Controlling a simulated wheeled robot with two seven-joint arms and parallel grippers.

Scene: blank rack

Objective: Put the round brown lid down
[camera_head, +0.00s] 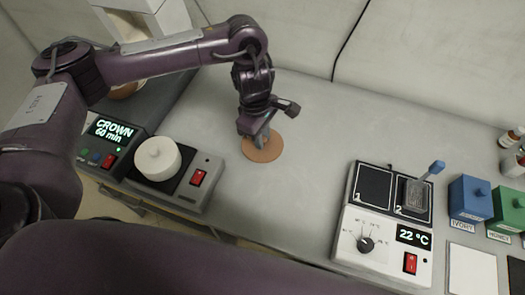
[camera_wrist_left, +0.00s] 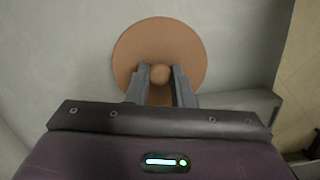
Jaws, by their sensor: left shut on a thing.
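The round brown lid (camera_head: 264,150) is at the middle of the grey counter in the head view, below my left gripper (camera_head: 262,137). In the left wrist view the lid (camera_wrist_left: 185,45) is a flat disc with a round knob (camera_wrist_left: 160,73) at its centre. My left gripper (camera_wrist_left: 160,78) is shut on that knob, with one finger on each side. The lid looks flat and is on or very close to the counter; I cannot tell whether it touches. My right gripper is not in view.
Left of the lid stand a device with a white round pot (camera_head: 158,158) and a "CROWN 60 min" display (camera_head: 113,131). To the right are a two-slot heater (camera_head: 385,235), a blue box (camera_head: 469,199) and a green box (camera_head: 507,208). The counter (camera_head: 310,120) around the lid is clear.

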